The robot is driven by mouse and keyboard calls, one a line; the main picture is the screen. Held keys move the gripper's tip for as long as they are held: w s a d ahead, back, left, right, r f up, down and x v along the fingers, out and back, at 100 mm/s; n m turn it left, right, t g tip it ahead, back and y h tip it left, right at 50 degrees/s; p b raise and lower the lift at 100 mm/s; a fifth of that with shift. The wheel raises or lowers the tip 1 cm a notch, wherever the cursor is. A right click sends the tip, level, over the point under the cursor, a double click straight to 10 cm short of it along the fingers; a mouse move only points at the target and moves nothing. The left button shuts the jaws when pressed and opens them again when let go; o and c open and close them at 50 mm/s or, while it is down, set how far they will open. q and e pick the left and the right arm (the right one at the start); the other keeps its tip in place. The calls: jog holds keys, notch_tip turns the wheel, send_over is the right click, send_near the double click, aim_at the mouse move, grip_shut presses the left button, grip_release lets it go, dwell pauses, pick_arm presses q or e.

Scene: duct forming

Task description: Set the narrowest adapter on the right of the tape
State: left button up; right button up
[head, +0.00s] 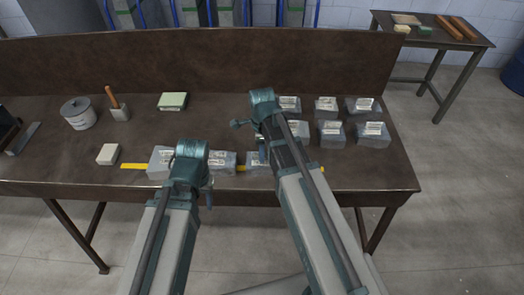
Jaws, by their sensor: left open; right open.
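A yellow tape strip (133,166) runs along the front of the bench, partly covered. Grey adapters with white labels stand on it: one at the left (159,163), one in the middle (222,161) and one at the right (256,167), partly hidden by my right arm. More adapters stand behind in two rows; the middle one of the back row (326,107) looks narrowest there. My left gripper (207,191) is open beside the left and middle adapters, its fingers mostly hidden. My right gripper (262,155) is open at the right adapter; contact cannot be told.
The brown bench (60,172) also holds a pale block (108,154), a grey pot (78,113), a wooden-handled tool in a holder (119,112) and a green pad (173,101). The bench middle behind the tape is clear. A side table (455,40) stands back right.

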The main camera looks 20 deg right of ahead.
jog(key=shift+r, duration=0.1)
notch_tip(320, 180, up, 14)
jog(key=p, duration=1.3)
jog(key=shift+f+p, duration=0.2)
jog(key=shift+p, duration=0.2)
jog(key=s+a+f+n+b, duration=0.1)
jog(key=s+a+n, duration=0.2)
jog(key=n, duration=0.5)
jog(key=s+a+n+b, duration=0.1)
jog(key=s+a+n, duration=0.3)
jog(key=s+n, duration=0.2)
jog(key=s+a+f+n+h, duration=0.1)
jog(key=s+a+n, duration=0.2)
jog(key=n, duration=0.8)
jog(key=shift+s+a+f+b, duration=0.25)
jog(key=shift+s+f+b, duration=0.15)
jog(key=shift+s, duration=0.75)
